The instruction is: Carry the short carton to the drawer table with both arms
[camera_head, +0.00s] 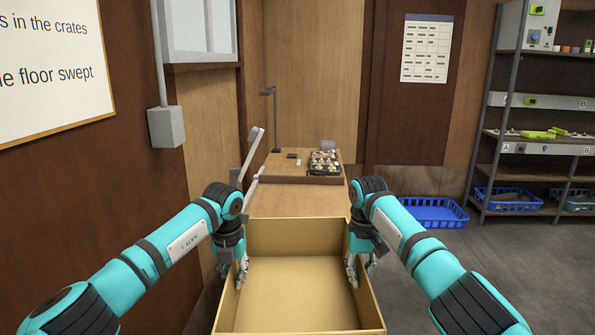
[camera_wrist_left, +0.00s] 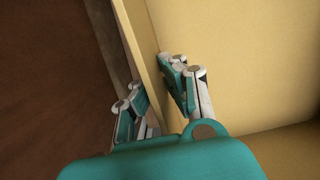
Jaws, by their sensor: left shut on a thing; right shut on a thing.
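The short carton (camera_head: 296,291) is an open, empty, tan box in front of me in the head view. My left gripper (camera_head: 240,273) is shut on its left wall, one finger inside and one outside. The left wrist view shows that carton wall (camera_wrist_left: 148,62) between the fingers of the left gripper (camera_wrist_left: 160,98). My right gripper (camera_head: 356,272) is shut on the carton's right wall. The drawer table (camera_head: 296,204) has a wooden top and stands straight ahead, beyond the carton. The carton's far wall hides its near part.
A wooden wall (camera_head: 130,160) runs close on the left.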

